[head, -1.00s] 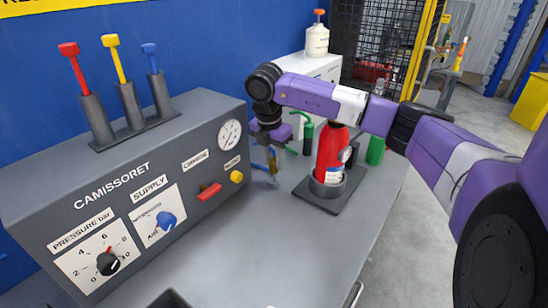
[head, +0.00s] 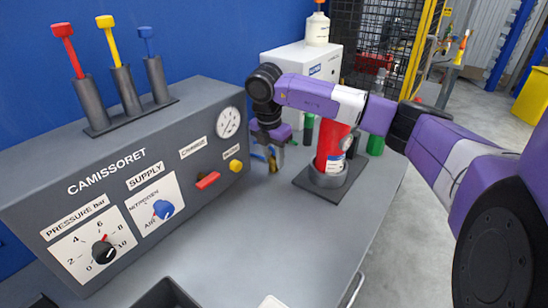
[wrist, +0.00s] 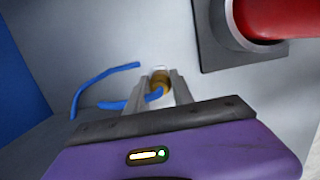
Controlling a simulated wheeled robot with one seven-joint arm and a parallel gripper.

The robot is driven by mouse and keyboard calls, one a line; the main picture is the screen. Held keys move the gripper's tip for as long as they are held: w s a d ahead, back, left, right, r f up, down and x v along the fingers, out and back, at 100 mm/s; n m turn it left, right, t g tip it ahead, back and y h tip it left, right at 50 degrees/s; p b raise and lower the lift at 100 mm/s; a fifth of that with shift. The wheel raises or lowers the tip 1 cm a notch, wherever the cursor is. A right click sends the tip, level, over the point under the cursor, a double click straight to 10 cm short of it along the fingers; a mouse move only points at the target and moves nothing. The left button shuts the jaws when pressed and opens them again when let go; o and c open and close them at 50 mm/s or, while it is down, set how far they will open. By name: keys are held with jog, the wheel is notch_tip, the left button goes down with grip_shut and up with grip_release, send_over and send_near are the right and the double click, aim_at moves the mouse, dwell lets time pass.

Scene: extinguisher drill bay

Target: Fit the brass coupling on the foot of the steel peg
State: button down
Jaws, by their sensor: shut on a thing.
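In the wrist view my gripper (wrist: 160,80) is shut on the brass coupling (wrist: 158,79), which sits between its two fingertips. A blue hose (wrist: 89,88) curves away to the left from the coupling. A small pale tip shows just beyond the coupling; it may be the steel peg, but I cannot tell whether the two touch. In the head view my gripper (head: 274,160) points down near the bench, between the control panel and the red extinguisher.
The red extinguisher (head: 331,147) stands in a holder (head: 325,181) right of my gripper. The grey control panel (head: 120,190) with its yellow knob is close on the left. A white cabinet (head: 298,68) stands behind.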

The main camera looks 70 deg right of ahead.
aim_at(272, 159)
jog(key=c, duration=1)
grip_release()
jog(key=r, duration=0.5)
jog(key=a+r, duration=0.1)
jog(key=r, duration=0.1)
jog(key=shift+w+r, duration=0.15)
jog(key=shift+r, duration=0.25)
jog(key=shift+a, duration=0.1)
